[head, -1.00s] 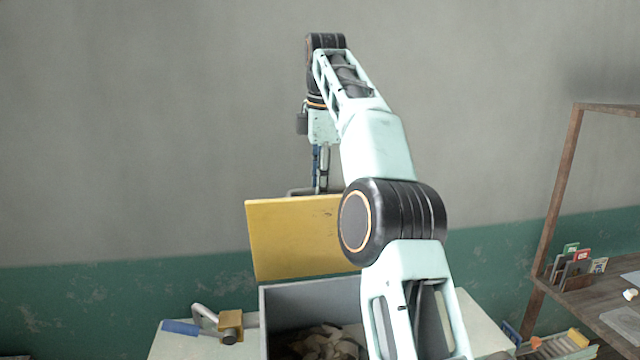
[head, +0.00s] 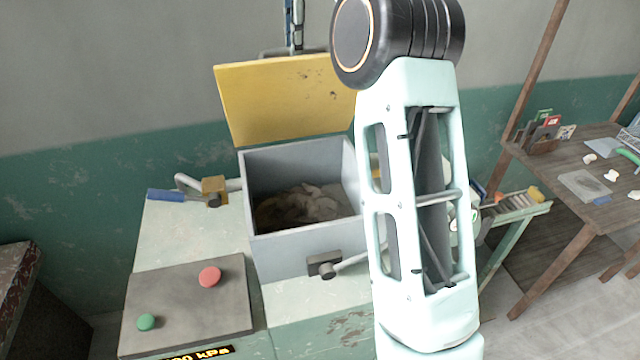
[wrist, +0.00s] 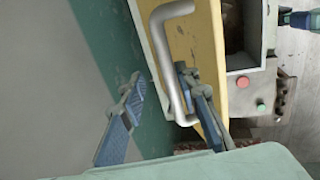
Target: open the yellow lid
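The yellow lid (head: 285,98) stands raised at the back of a grey box (head: 300,255), tilted slightly back, with the box mouth uncovered. Its grey bar handle (wrist: 166,62) is on the lid's far face; in the head view only its top (head: 272,53) shows above the lid edge. My gripper (wrist: 157,78) is open, its blue-padded fingers on either side of the handle bar. The right finger is close to the bar and the left finger stands apart from it. In the head view the fingers (head: 293,45) hang just behind the lid's top edge.
Pale clay scraps (head: 305,205) lie in the box. A panel with a red button (head: 210,277) and a green button (head: 146,322) is in front. A blue-handled lever (head: 166,195) is left of the box. A wooden shelf table (head: 565,165) stands right. A wall is close behind the lid.

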